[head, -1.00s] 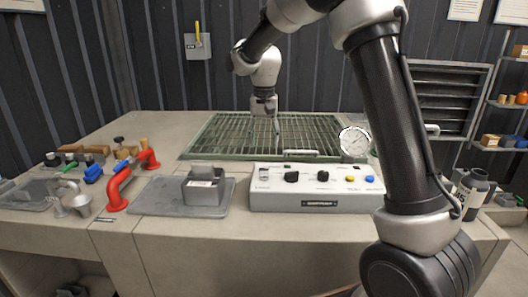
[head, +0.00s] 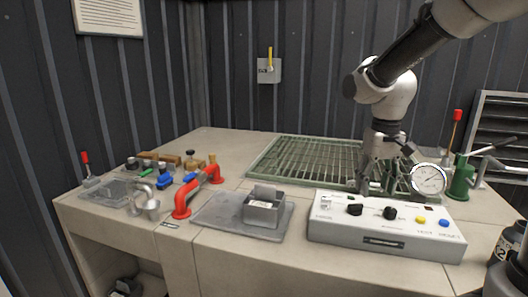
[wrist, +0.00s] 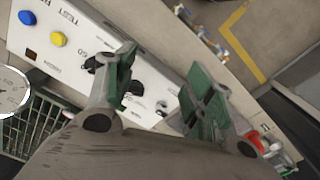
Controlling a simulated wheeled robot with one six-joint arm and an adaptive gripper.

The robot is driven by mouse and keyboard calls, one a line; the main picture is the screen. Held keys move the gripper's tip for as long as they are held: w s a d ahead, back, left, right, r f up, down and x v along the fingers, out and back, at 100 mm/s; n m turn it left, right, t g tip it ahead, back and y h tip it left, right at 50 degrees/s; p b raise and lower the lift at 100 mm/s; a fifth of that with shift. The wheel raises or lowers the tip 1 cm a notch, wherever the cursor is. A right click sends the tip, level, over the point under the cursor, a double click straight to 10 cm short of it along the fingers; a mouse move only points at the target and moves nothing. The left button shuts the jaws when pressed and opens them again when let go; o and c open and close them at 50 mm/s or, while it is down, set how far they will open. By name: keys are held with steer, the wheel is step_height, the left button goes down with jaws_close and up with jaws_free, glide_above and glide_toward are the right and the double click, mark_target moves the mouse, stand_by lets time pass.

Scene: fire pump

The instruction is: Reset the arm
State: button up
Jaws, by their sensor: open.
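My gripper (head: 378,186) hangs from my arm behind the white control box (head: 385,243), over the right part of the green grating (head: 290,165). In the wrist view my gripper (wrist: 163,92) shows two green-padded fingers spread apart with nothing between them. The control box (wrist: 62,42) lies beyond the fingers there, with its black knobs partly hidden by the left finger. A round gauge (head: 429,179) stands just right of my gripper and also shows at the left edge of the wrist view (wrist: 10,90).
Left on the bench are a red pipe (head: 198,191), a grey tray (head: 213,211) with a grey box (head: 263,208), and small valves. A green hand pump (head: 462,178) stands right of the gauge. A yellow-handled wall box (head: 269,70) is behind.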

steer(key=s+d+r+t, duration=0.2)
steer(key=s+d, duration=0.1)
steer(key=s, duration=0.6)
steer(key=s+d+r+m+t, duration=0.1)
steer(key=s+d+r+t, duration=0.1)
steer(key=s, duration=0.6)
steer(key=shift+s+d+r, duration=0.4)
steer(key=shift+d+r, duration=0.25)
steer(key=shift+d, duration=0.6)
